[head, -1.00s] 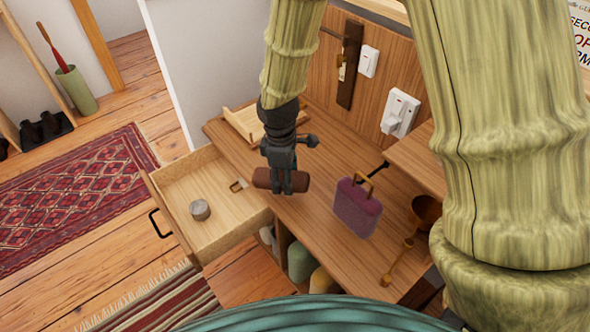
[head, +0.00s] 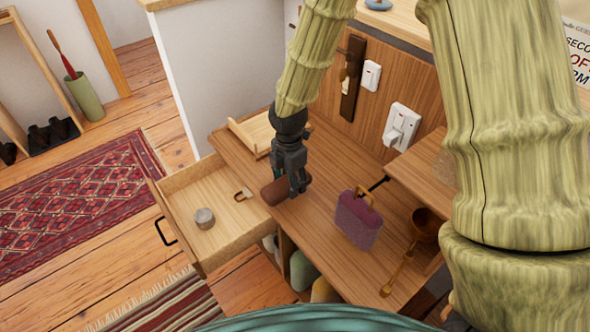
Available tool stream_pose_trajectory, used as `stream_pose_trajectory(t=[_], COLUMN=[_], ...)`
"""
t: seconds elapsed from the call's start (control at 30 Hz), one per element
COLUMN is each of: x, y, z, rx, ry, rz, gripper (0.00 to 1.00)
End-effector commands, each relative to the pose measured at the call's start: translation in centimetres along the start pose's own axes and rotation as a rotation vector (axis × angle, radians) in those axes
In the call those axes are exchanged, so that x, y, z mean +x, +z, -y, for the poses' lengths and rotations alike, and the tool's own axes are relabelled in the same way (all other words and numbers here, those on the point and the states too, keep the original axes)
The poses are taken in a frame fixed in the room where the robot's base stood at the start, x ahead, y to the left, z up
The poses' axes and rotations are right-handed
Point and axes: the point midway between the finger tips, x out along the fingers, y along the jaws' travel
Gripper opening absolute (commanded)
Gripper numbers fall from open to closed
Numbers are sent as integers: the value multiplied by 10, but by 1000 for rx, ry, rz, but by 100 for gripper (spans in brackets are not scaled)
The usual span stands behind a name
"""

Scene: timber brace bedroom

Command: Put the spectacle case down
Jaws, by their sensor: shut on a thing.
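The brown spectacle case (head: 279,191) is a rounded, leather-like bar in the head view. My gripper (head: 293,187) is dark grey, points down and is shut on the case. The case is over the left part of the wooden desk top (head: 335,265), close to the edge by the open drawer. I cannot tell whether its underside touches the desk. The fingers hide part of the case.
The open drawer (head: 225,225) holds a small grey round tin (head: 204,218). A shallow wooden tray (head: 250,133) lies behind. Bare desk lies in front.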

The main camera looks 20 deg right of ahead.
Motion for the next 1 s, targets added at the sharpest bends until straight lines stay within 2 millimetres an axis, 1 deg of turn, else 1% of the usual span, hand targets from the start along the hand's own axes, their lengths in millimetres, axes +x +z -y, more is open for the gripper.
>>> stream_pose_trajectory(t=[0.03,0.2,0.4,0.57,0.67,0.83,0.9,1.0], x=[1,4,6,9,17,37,42,42], y=[8,33,54,59,58,59,59,59], z=[-8,-31,-49,-53,-52,-52,-52,-53], rx=[3,3,3,1,0,0,0,1], ry=[2,3,1,0,-2,-3,0,2], rz=[-1,-2,-1,-1,0,1,1,0], gripper=[28,28,28,28,28,28,28,28])
